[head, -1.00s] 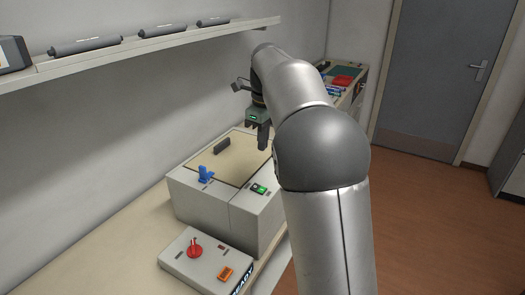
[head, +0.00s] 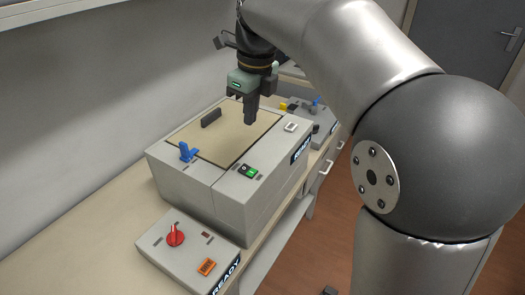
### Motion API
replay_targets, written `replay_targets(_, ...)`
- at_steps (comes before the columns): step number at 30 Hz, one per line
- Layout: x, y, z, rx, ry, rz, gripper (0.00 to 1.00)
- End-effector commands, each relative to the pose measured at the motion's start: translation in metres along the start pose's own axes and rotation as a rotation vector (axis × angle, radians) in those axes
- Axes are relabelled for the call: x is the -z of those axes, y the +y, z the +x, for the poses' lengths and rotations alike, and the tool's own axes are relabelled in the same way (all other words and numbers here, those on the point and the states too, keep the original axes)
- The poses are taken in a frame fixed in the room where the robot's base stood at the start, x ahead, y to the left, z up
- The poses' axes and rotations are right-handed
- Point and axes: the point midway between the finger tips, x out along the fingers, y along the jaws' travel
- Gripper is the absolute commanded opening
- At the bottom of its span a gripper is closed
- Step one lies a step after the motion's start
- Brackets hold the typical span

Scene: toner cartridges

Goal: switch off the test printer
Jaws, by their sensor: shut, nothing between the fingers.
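A large grey box-shaped machine (head: 183,183), seemingly the test printer, stands on the bench. It has a tan top panel (head: 205,140) with a dark upright handle (head: 211,118). A blue lever (head: 188,152) is at its left front. A rocker switch (head: 248,171) with a green lit half is on its right front top. A small white button (head: 291,127) sits farther back, and a READY sign (head: 301,150) is on the right side. My gripper (head: 251,121) points down, shut and empty, above the panel's right rear part, apart from the switch.
A lower grey box (head: 190,250) in front has a red knob (head: 175,235), an orange switch (head: 206,267) and its own READY sign (head: 226,281). Another unit (head: 322,120) with small coloured parts is behind. My arm fills the right side. A shelf (head: 70,18) runs upper left.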

Motion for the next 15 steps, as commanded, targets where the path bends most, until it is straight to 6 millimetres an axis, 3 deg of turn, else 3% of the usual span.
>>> replay_targets(8,0.0,-0.001,0.001,0.0,0.0,0.0,0.0)
replay_targets(15,0.0,-0.001,0.031,-0.002,0.003,0.0,0.0)
